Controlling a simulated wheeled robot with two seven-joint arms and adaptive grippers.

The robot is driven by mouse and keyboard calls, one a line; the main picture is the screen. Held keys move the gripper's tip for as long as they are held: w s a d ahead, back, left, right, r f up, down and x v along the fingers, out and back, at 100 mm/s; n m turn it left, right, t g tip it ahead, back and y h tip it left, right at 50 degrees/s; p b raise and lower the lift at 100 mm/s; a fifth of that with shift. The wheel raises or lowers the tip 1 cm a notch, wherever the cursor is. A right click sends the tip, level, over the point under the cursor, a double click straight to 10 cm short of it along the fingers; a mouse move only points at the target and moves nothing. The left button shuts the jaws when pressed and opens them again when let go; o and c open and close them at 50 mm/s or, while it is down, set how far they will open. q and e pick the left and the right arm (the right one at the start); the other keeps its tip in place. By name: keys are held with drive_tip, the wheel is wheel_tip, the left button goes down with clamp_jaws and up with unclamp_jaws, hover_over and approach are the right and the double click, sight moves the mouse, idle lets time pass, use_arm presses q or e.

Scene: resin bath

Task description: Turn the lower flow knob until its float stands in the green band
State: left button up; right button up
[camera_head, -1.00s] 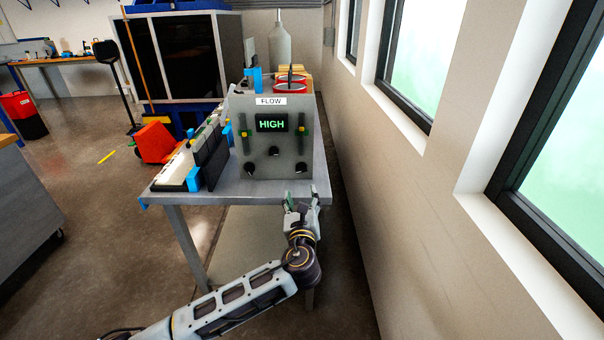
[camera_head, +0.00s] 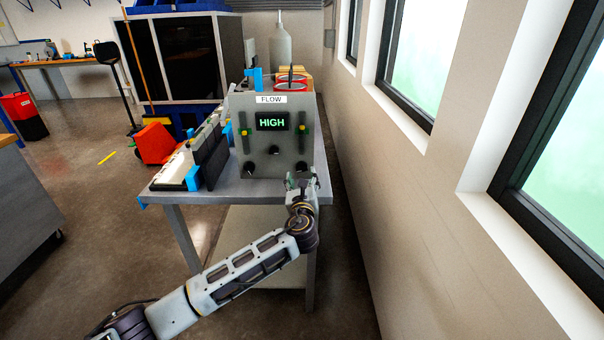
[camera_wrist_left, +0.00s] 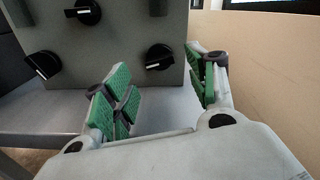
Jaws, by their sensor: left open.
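The grey flow panel (camera_head: 272,103) stands on the table and its screen (camera_head: 272,122) reads HIGH. Two vertical gauges flank the screen, with yellow floats at left (camera_head: 243,132) and right (camera_head: 301,129). Below are three black knobs: a middle one (camera_head: 274,151) set higher, a left one (camera_head: 248,169) and a right one (camera_head: 302,167). In the left wrist view the right knob (camera_wrist_left: 160,57) shows beyond and between the fingers. My left gripper (camera_head: 301,180) is open and empty, just short of that knob and apart from it. My right gripper is out of view.
The metal table (camera_head: 228,192) carries the panel, with a row of white and black items (camera_head: 200,160) along its left side. A beige wall with windows runs close on the right (camera_head: 400,200). Open floor lies to the left (camera_head: 95,220).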

sight(302, 171)
use_arm(q)
drive_tip(key=w, duration=0.3)
drive_tip(key=shift+w, duration=0.15)
drive_tip(key=shift+w+b, duration=0.4)
drive_tip(key=shift+w, duration=0.35)
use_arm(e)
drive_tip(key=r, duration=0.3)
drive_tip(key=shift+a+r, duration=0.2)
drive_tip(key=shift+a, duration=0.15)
use_arm(q)
drive_tip(key=shift+c, duration=0.6)
drive_tip(key=c, duration=0.9)
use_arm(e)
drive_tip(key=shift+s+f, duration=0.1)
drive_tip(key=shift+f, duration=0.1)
